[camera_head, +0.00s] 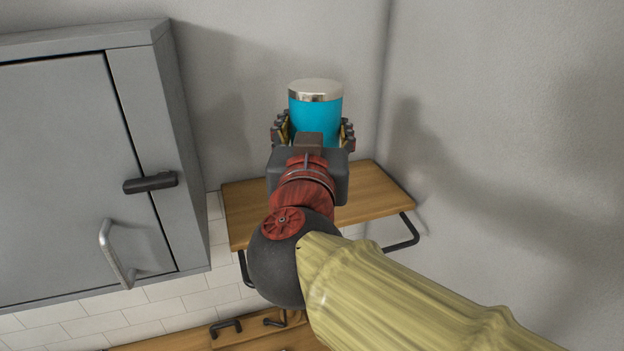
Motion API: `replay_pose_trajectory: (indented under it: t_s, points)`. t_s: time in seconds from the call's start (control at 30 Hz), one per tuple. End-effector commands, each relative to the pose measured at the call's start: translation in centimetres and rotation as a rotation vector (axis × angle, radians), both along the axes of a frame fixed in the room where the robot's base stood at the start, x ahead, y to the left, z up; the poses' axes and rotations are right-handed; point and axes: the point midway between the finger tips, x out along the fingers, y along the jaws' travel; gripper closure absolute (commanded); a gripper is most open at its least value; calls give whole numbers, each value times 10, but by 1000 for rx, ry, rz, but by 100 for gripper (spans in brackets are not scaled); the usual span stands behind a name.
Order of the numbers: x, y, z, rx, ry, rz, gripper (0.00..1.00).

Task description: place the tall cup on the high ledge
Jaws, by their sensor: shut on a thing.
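The tall cup (316,113) is a blue cylinder with a silver top, upright in the head camera view. My gripper (314,135) is shut on it, with one finger at each side of its lower body. The high ledge (372,197) is a wooden shelf on dark metal brackets, fixed to the wall at the corner. In the picture, the cup and gripper overlap the ledge's back part. My gripper and wrist hide the cup's base and the middle of the ledge, so I cannot tell whether the cup touches the ledge.
A grey cabinet (60,170) with a dark latch (150,183) and a metal handle (116,254) hangs left of the ledge. The grey wall (520,120) closes off the right. A lower wooden surface with dark handles (225,327) is at the bottom. The visible ledge ends look clear.

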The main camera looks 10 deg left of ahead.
Motion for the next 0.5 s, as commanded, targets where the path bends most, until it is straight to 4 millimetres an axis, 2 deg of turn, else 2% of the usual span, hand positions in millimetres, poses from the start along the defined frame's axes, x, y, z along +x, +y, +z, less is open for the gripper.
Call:
replay_pose_trajectory:
  t_s: [0.37, 0.5]
  points:
    - [70, 39, -35, -2, 1, -2, 74]
    - [89, 50, -59, -3, 1, -2, 74]
